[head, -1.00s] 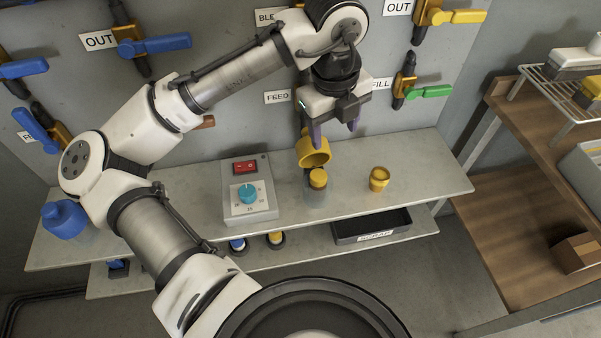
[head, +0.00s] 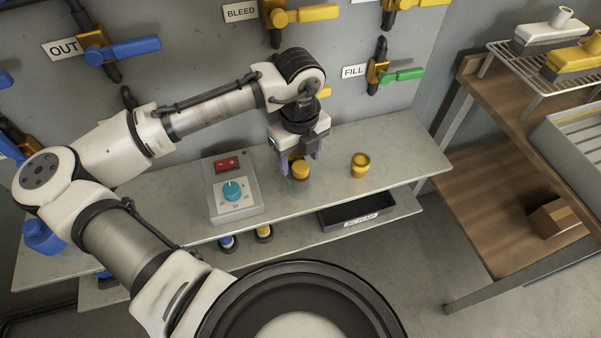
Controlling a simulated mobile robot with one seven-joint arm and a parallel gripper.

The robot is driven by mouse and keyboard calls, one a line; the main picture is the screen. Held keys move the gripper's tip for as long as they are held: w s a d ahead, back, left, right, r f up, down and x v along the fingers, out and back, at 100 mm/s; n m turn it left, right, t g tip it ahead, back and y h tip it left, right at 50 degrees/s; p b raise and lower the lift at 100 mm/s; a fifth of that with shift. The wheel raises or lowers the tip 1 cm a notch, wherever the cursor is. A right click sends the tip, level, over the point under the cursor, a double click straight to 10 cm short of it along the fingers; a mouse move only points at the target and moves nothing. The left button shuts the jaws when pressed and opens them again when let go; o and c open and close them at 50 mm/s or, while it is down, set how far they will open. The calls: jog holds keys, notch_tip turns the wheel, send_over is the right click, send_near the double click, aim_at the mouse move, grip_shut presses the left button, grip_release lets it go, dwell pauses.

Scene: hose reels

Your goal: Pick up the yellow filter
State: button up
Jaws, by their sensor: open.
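A short yellow cylinder (head: 300,169) stands upright on the grey shelf, with a clear part around its lower portion. My gripper (head: 298,152) is open just above and behind it in the head view, one purple finger to each side. I cannot tell whether the fingers touch anything. A yellow collar-like piece behind the cylinder is mostly hidden by my gripper. A second small yellow cup-shaped piece (head: 360,165) stands apart to the right on the shelf. I cannot tell for sure which yellow piece is the filter.
A grey control box (head: 234,190) with a red switch and blue knob stands left of the gripper. A dark tray (head: 357,213) is on the lower shelf. Valves line the wall behind. A wire rack (head: 520,70) at right holds a white and a yellow part.

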notch_tip(320, 180, down, 2)
jog(key=shift+f, duration=0.1)
jog(key=c, duration=1.1)
jog(key=shift+o, duration=0.2)
jog(key=shift+r, duration=0.2)
